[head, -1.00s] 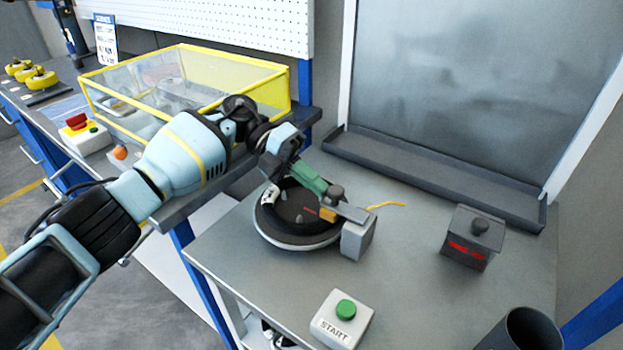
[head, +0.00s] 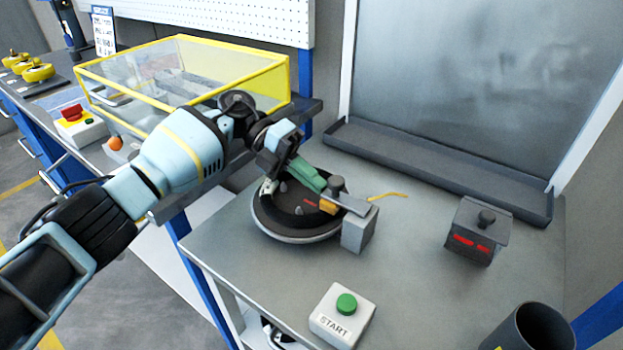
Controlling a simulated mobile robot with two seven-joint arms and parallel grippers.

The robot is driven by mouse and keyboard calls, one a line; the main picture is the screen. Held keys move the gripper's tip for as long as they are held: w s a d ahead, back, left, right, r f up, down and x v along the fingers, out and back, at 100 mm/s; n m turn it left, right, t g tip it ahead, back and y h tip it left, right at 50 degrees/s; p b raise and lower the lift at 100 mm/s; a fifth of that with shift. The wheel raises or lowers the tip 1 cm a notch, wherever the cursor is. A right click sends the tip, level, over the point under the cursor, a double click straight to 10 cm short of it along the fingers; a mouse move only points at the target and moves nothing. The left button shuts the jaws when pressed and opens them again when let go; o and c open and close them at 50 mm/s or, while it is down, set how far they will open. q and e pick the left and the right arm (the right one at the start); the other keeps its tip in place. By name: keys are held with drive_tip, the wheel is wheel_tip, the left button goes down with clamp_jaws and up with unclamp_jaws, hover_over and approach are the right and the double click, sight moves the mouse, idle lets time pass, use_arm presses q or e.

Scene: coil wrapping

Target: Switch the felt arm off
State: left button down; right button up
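A round dark turntable (head: 297,238) with a pale rim and short pegs stands on the grey bench. A grey block (head: 359,232) at its right edge carries a dark flat arm (head: 349,203), which looks like the felt arm. An orange-yellow piece (head: 328,206) and a green piece (head: 309,175) lie along its line over the turntable. My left gripper (head: 287,164) is at the upper left end of the green piece. Its fingers overlap that piece in the view, so I cannot tell whether they grip it. My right gripper is out of view.
A white START box with a green button (head: 346,303) is at the front. A dark box with red marks (head: 471,243) stands right, near a dark cylinder (head: 530,330). A yellow-framed clear case (head: 180,85) is behind my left arm. The bench between them is clear.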

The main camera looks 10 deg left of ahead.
sight(331, 179)
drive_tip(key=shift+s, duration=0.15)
use_arm(q)
drive_tip(key=shift+r, duration=0.4)
wheel_tip(331, 179, up, 3)
drive_tip(key=shift+f, duration=0.1)
drive_tip(key=s+d+r, duration=0.1)
drive_tip(key=s+d, duration=0.1)
drive_tip(key=s, duration=1.3)
drive_tip(key=shift+s+d+r, duration=0.2)
drive_tip(key=shift+s+d, duration=0.15)
drive_tip(key=shift+s, duration=0.05)
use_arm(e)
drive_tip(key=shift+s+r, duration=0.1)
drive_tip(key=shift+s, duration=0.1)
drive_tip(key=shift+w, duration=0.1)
